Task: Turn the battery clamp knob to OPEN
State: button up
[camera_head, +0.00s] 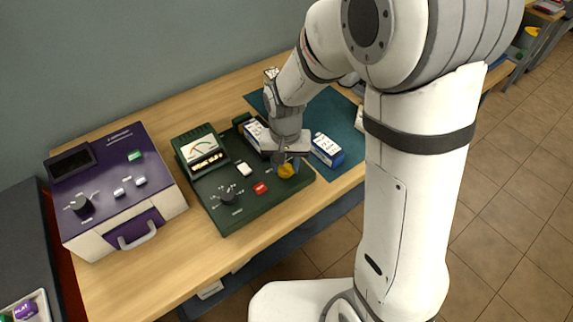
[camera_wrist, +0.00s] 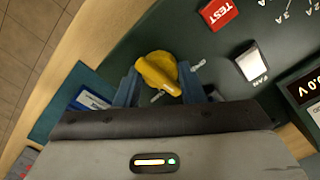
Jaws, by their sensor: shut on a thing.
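The yellow clamp knob (camera_head: 286,171) sits at the right end of the dark green tester panel (camera_head: 245,211), beside a red TEST button (camera_head: 260,188). It also shows in the wrist view (camera_wrist: 155,70), with its raised bar slanting from upper left to lower right. My gripper (camera_head: 287,163) reaches down over it. In the wrist view its two blue fingers (camera_wrist: 158,84) stand on either side of the knob and are shut on it. Two small white labels lie by the knob, one right of it and one below; I cannot read them. The gripper body hides the area below the knob.
A purple and white device (camera_head: 115,190) stands left of the tester. The tester carries a dial meter (camera_head: 203,153), a black rotary knob (camera_head: 229,195) and a white switch (camera_head: 244,169). A blue and white box (camera_head: 327,150) stands close to the right of my gripper on a teal mat (camera_head: 335,115).

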aim_at(286, 165)
jog(key=n+b, duration=0.1)
jog(key=n, duration=0.2)
jog(key=shift+w+n, duration=0.15)
jog(key=shift+n, duration=0.25)
jog(key=shift+r+n+b, duration=0.1)
jog(key=shift+n+b, duration=0.2)
jog(key=shift+n, duration=1.6)
jog(key=o, duration=1)
notch_tip(286, 165, up, 8)
jog(key=shift+f, duration=0.15)
